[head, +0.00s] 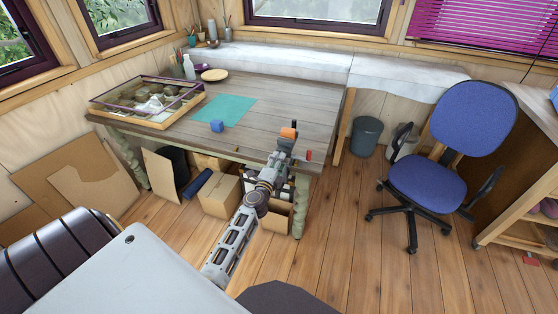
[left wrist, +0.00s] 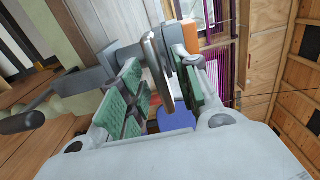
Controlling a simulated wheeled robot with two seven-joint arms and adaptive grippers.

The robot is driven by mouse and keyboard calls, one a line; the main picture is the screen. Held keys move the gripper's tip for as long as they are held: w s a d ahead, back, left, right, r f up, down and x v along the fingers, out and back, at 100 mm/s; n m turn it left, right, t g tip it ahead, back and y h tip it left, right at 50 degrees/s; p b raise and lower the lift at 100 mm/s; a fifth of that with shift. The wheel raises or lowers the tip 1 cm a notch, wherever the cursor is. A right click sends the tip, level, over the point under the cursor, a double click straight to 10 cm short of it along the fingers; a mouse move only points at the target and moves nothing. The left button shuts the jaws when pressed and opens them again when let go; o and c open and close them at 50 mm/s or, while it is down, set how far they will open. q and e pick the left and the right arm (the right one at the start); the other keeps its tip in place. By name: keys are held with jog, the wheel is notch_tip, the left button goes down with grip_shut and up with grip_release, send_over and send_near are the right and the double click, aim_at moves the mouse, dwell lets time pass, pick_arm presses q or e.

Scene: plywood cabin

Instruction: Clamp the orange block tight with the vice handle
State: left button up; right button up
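The vice (head: 286,146) is fixed at the right front corner of the wooden table. An orange block (head: 288,133) sits at its top; it also shows beyond the fingers in the left wrist view (left wrist: 190,38). A red-tipped part (head: 308,155), seemingly the vice handle, sticks out to the right. My left gripper (head: 276,166) is at the vice, just in front of it. In the left wrist view its green-padded fingers (left wrist: 162,92) stand apart, with a grey round metal part (left wrist: 160,72) between them. I cannot tell whether they touch it. My right gripper is not in view.
A blue block (head: 217,126) sits by a teal mat (head: 226,109) on the table (head: 300,98). A glass-topped case (head: 150,100) stands at the left. Cardboard boxes (head: 219,195) lie under the table. A blue office chair (head: 430,180) stands to the right, with open floor between.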

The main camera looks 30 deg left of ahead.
pick_arm(q)
jog(key=shift+w+a, duration=0.15)
jog(key=shift+w, duration=0.45)
jog(key=c, duration=0.7)
grip_shut()
